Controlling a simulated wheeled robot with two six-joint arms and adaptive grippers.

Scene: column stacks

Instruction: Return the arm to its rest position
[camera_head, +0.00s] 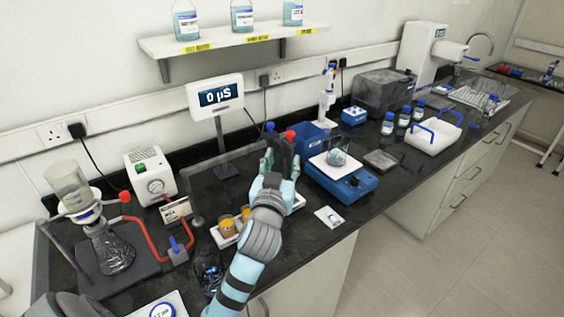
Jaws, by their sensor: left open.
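My left arm (246,262) comes up from the bottom edge, light blue with dark bands and a grey wrist. It reaches over the black bench (312,247). My left gripper (281,153) is open, with its fingers pointing up and away near the middle of the bench. A red cap and a blue cap show right by the fingertips; I cannot tell whether the fingers touch them. The gripper hides part of what stands behind it. My right gripper is not in view.
A blue balance (340,183) with a beaker stands right of the gripper. A tray with amber beakers (227,226) is at the left of my wrist. A flask with red tubing (110,252) is further left. A display (215,96) and shelf (235,38) are behind.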

